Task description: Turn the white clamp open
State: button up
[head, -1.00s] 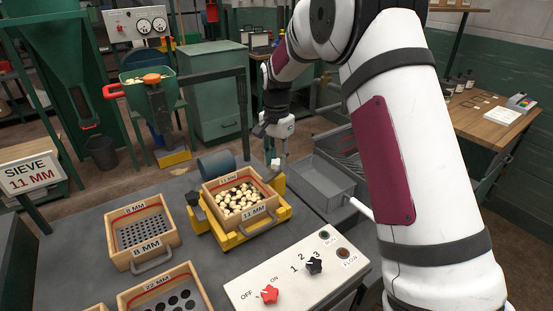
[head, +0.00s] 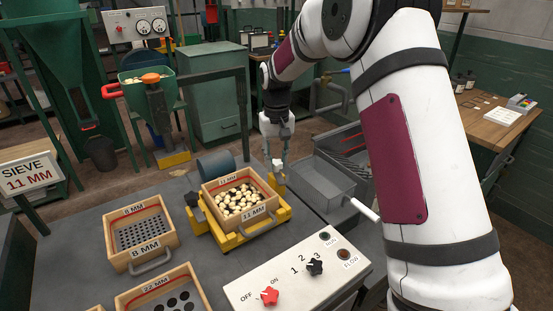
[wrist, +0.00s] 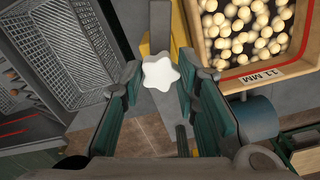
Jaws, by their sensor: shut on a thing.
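The white clamp (wrist: 161,73) is a star-shaped knob on the yellow sieve frame (head: 232,238), at the frame's right corner. It also shows small in the head view (head: 277,163). My gripper (wrist: 159,76) points down at it, with one finger on each side, shut on the knob. The sieve box marked 11 MM (head: 213,205) sits in the yellow frame and holds several pale round pieces. How far the clamp is turned cannot be told.
A grey metal basket (head: 322,182) stands close to the right of the clamp. A grey cylinder (head: 215,164) lies behind the sieve box. A control panel (head: 290,283) with red and black knobs is in front. An 8 MM sieve (head: 140,238) stands at left.

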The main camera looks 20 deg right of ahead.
aim_at(277, 162)
jog(key=shift+n, duration=1.7)
jog(key=o, duration=1.2)
jog(key=shift+c, duration=0.2)
notch_tip(277, 162, up, 12)
jog(key=shift+r, duration=0.1)
